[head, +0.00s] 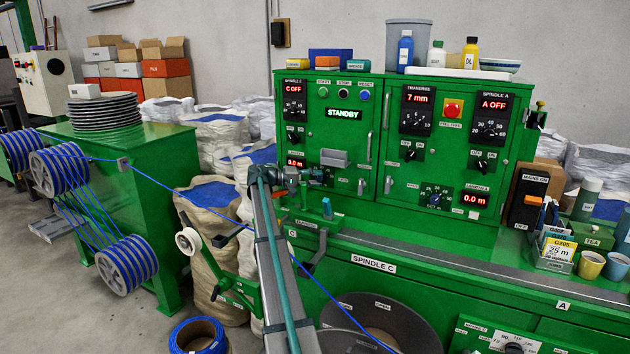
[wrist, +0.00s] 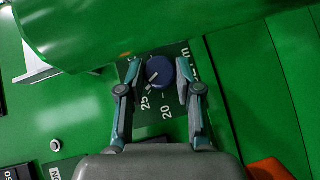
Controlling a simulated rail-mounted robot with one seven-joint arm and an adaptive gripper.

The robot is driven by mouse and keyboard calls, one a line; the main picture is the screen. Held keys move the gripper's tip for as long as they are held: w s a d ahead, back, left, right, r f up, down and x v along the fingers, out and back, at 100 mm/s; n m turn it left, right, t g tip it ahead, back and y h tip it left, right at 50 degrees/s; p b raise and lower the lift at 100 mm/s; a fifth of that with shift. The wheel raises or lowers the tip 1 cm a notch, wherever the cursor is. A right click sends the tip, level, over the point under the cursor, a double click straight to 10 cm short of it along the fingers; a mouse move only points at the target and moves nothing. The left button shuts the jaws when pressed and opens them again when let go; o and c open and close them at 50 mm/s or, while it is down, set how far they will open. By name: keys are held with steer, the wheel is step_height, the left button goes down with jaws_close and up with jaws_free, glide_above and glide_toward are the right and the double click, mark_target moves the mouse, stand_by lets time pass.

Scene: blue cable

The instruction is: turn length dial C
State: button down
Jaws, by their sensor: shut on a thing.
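Length dial C (wrist: 160,72) is a round dark blue knob with a white pointer mark, on a dark scale plate in the wrist view. The mark points to the lower left in that picture; the numbers 25 and 20 show below the knob. My gripper (wrist: 158,76) has one finger on each side of the knob and is shut on it. In the head view my gripper (head: 316,176) reaches the lower left of the green cabinet and hides the dial. The red display (head: 295,163) above it reads 0.0 m. The upper left display (head: 293,88) reads C OFF.
A grey handle (head: 334,158) sticks out just above my gripper. A similar blue dial (head: 434,199) sits farther right. A green overhang (wrist: 120,30) lies close above the fingers.

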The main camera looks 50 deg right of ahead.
mark_target(315, 153)
stand_by(0.3)
steer(key=c, duration=0.8)
jaws_free()
steer(key=shift+o, duration=0.2)
steer(key=r, duration=0.9)
steer(key=shift+s+r, duration=0.1)
steer(key=shift+s, duration=0.15)
steer(key=shift+w+r, duration=0.25)
steer(key=shift+r, duration=0.1)
steer(key=shift+s+r, duration=0.1)
